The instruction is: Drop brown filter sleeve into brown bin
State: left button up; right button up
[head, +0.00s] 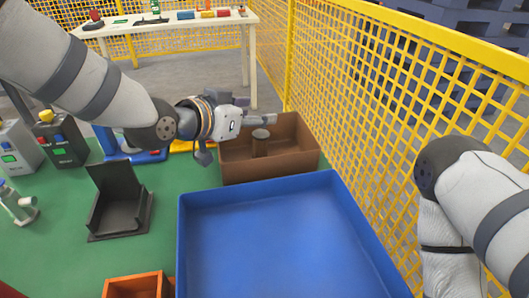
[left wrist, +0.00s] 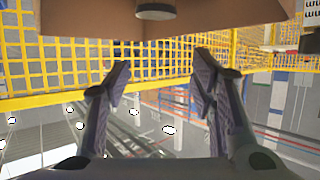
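The brown filter sleeve (head: 260,146) is a short brown cylinder with a grey end. In the head view it appears upright inside the brown bin (head: 298,159); whether it touches the bin floor I cannot tell. In the left wrist view the sleeve (left wrist: 155,12) shows at the top edge, with the bin (left wrist: 230,12) around it, apart from my fingers. My right gripper is outside the views.
A large empty blue tray (head: 275,240) stands in front of the bin. A black angled holder (head: 118,205) and an orange box (head: 135,286) are to the left. A yellow mesh fence (head: 370,110) runs close along the right. A white table (head: 165,25) stands behind.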

pick_arm(q)
jog(key=v, duration=1.1)
jog(key=shift+w+r, duration=0.1)
jog(key=shift+s+a+r, duration=0.15)
jog(key=shift+s+a, duration=0.15)
jog(key=shift+s, duration=0.15)
